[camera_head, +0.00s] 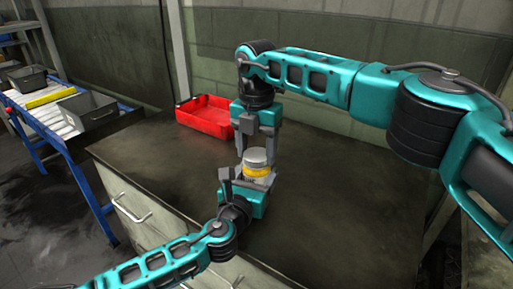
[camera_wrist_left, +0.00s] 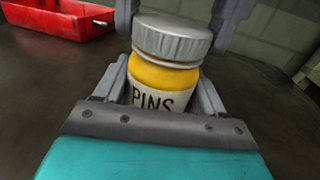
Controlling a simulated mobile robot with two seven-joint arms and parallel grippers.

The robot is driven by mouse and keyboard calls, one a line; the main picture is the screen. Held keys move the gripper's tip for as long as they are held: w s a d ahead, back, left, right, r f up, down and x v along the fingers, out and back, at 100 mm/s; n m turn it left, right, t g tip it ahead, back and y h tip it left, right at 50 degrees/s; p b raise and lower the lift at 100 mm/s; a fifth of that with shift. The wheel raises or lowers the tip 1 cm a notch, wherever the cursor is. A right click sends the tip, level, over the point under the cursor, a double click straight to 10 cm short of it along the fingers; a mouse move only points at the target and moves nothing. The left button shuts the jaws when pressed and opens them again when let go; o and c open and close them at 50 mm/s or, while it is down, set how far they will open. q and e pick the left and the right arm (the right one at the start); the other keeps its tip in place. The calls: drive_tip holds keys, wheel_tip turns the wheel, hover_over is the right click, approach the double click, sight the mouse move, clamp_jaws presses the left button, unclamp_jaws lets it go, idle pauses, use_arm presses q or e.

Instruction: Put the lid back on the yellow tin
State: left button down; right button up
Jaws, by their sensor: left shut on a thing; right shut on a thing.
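The yellow tin (camera_head: 257,172) is upright above the dark worktop, in the middle of the head view. In the left wrist view the tin (camera_wrist_left: 165,76) has a white label reading "PINS". My left gripper (camera_head: 248,175) is shut on the tin's body, one finger on each side. The grey ribbed lid (camera_head: 257,156) is on the tin's top; it also shows in the left wrist view (camera_wrist_left: 172,38). My right gripper (camera_head: 257,147) is shut on the lid from above.
A red open bin (camera_head: 204,117) stands at the back left of the worktop (camera_head: 330,215). The worktop right of the grippers is clear. A blue-framed roller conveyor (camera_head: 50,118) with grey bins (camera_head: 88,108) is at the left. A wall is behind.

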drive_tip(key=o, duration=1.2)
drive_tip(key=shift+o, duration=0.2)
wheel_tip(320, 180, up, 12)
use_arm(q)
unclamp_jaws()
drive_tip(key=p+v, duration=0.1)
drive_tip(key=v, duration=1.2)
use_arm(e)
drive_tip(key=shift+r, duration=0.75)
